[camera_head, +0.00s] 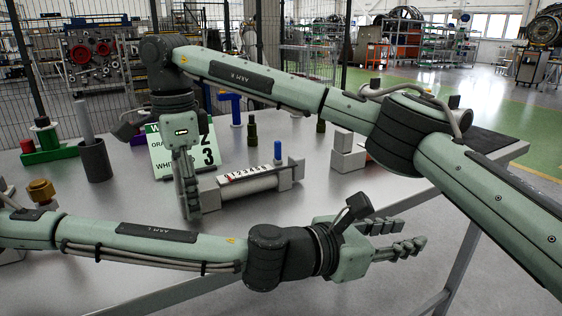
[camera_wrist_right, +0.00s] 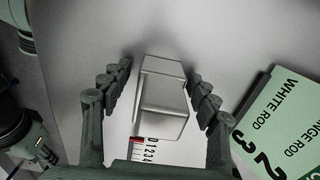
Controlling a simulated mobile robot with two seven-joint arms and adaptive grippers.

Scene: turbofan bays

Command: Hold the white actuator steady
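The white actuator (camera_head: 247,184) lies on the grey table, a pale cylinder between end blocks with a numbered scale and a red mark along its top. A blue-topped peg (camera_head: 278,152) stands by its right end. My right gripper (camera_head: 190,208) points down at the actuator's left end and hides part of it. In the right wrist view, the open fingers (camera_wrist_right: 160,95) stand either side of the actuator's end block (camera_wrist_right: 163,112), with a gap showing on both sides. My left gripper (camera_head: 408,235) is open and empty, in front of the actuator and to its right, pointing right.
A green-and-white sign (camera_head: 170,158) reading "WHITE ROD" and "ORANGE ROD" with 2 and 3 stands behind my right gripper; it also shows in the wrist view (camera_wrist_right: 285,125). A dark cup (camera_head: 95,160) holds a grey rod. Grey blocks (camera_head: 347,155) stand at right.

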